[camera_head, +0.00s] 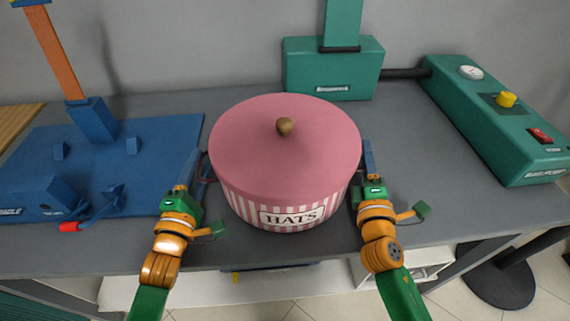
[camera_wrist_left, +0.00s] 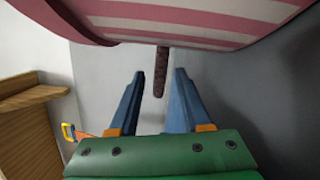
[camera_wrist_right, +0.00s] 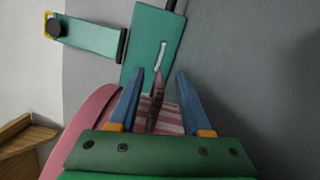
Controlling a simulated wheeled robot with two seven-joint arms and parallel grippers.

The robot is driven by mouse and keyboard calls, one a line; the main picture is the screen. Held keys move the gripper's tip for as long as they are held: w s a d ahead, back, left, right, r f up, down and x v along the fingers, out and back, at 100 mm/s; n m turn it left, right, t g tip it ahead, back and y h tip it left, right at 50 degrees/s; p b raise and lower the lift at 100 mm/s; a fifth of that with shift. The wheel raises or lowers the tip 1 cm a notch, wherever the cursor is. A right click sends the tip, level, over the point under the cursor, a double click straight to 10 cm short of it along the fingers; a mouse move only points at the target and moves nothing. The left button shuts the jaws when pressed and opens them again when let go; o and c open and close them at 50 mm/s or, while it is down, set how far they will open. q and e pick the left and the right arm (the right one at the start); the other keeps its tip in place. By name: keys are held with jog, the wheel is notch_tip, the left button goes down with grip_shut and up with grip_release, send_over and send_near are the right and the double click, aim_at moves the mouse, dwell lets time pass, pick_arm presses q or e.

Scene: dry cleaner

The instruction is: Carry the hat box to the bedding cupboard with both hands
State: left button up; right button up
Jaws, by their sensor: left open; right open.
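The hat box (camera_head: 284,160) is round, with a pink lid, a brown knob, pink-and-white striped sides and a HATS label. It stands upright on the grey table (camera_head: 420,190). My left gripper (camera_head: 202,163) is open at its left side; in the left wrist view a dark side handle (camera_wrist_left: 160,72) reaches between the fingertips (camera_wrist_left: 160,76). My right gripper (camera_head: 365,152) is open at its right side; in the right wrist view the other handle (camera_wrist_right: 156,100) lies between the fingers (camera_wrist_right: 158,80). No bedding cupboard is identifiable.
A blue board with an upright post (camera_head: 160,150) lies left of the box, with a red-tipped part at its front. A green machine (camera_head: 333,75) stands behind. A green control unit (camera_head: 500,115) with a yellow knob is at right. Grey table is bare right of the box.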

pick_arm(q)
jog(key=shift+w+d, duration=0.1)
jog(key=shift+w, duration=0.3)
pick_arm(e)
jog(key=shift+w+d, duration=0.1)
jog(key=shift+w, duration=0.3)
pick_arm(q)
jog(key=shift+r, duration=0.1)
grip_shut()
pick_arm(e)
grip_shut()
jog(key=shift+f, duration=0.1)
dwell(0.4)
